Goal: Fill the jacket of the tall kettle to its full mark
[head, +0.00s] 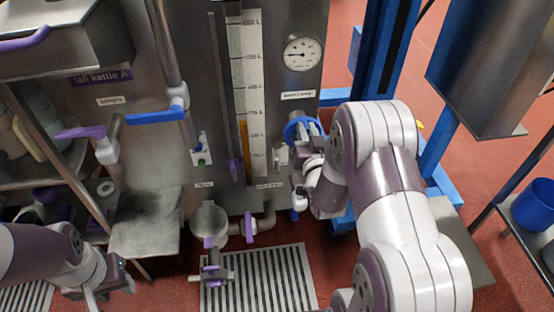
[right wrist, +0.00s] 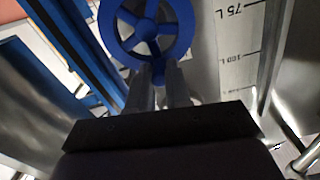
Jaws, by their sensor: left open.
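The tall kettle's nameplate (head: 102,77) is at the upper left. A white litre scale (head: 246,60) with a sight tube stands on the steel panel. An amber column (head: 244,150) fills the tube's lower part, its top about level with a middle mark. The figures are too small to read surely. My right gripper (head: 308,146) is at a blue handwheel (head: 292,131) right of the scale. In the right wrist view its fingertips (right wrist: 158,70) close around the lower rim of the spoked wheel (right wrist: 133,50). My left gripper (head: 108,296) is open and empty at the lower left.
A round dial gauge (head: 302,54) is above the handwheel. Purple-handled valves (head: 249,227) and piping sit low, over a floor grate (head: 262,282). A blue lever (head: 155,117) and purple lever (head: 82,132) stick out left. A blue bucket (head: 535,207) stands far right.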

